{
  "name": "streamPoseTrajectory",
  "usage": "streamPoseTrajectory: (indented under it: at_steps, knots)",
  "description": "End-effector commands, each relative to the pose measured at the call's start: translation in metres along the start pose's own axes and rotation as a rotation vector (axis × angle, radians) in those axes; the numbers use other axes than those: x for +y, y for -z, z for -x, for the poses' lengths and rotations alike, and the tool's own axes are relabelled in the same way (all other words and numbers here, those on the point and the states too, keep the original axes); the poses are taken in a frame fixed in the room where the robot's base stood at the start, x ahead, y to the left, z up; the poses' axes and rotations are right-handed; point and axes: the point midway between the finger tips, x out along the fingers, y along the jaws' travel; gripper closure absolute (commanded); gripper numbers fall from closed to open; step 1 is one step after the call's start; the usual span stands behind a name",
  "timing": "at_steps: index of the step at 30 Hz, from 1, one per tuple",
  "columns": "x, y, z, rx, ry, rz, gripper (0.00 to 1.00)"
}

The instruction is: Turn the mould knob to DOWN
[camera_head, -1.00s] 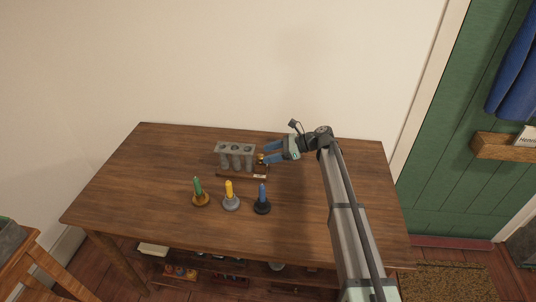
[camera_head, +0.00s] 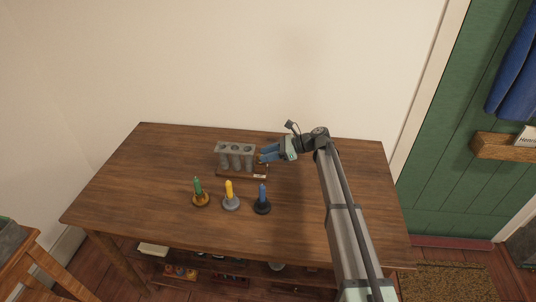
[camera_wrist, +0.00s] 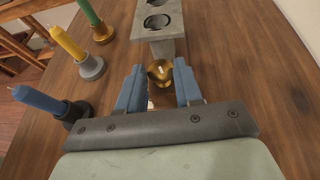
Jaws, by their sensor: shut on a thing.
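The grey candle mould (camera_head: 237,149) with round holes stands on a wooden base (camera_head: 229,172) near the back middle of the table. Its brass knob (camera_wrist: 160,72) is on the end facing my gripper, seen in the wrist view. My gripper (camera_wrist: 159,84) has its two blue fingers on either side of the knob and is shut on it. In the head view my gripper (camera_head: 263,156) comes in from the right, and its fingers hide the knob. A small pale label (camera_head: 260,176) lies on the base below; its words are too small to read.
Three candles in holders stand in front of the mould: green (camera_head: 198,188), yellow (camera_head: 229,191) and blue (camera_head: 262,195). The table (camera_head: 133,180) is clear at the left and right. A wall rises behind it.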

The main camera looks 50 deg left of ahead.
Motion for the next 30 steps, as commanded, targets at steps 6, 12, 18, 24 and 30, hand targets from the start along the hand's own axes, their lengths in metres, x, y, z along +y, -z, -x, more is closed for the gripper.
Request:
streamPoseTrajectory:
  at_steps: [6, 12, 18, 24, 30]
  knots:
    - [-0.001, 0.000, 0.000, 0.000, -0.004, 0.002, 0.96]
    - [-0.005, 0.000, 0.000, 0.000, -0.055, 0.023, 0.96]
    - [-0.010, 0.000, -0.001, 0.001, -0.172, 0.070, 0.96]
    - [-0.013, -0.001, -0.002, 0.000, -0.303, 0.125, 0.96]
    - [-0.015, -0.001, -0.002, 0.001, -0.410, 0.170, 0.96]
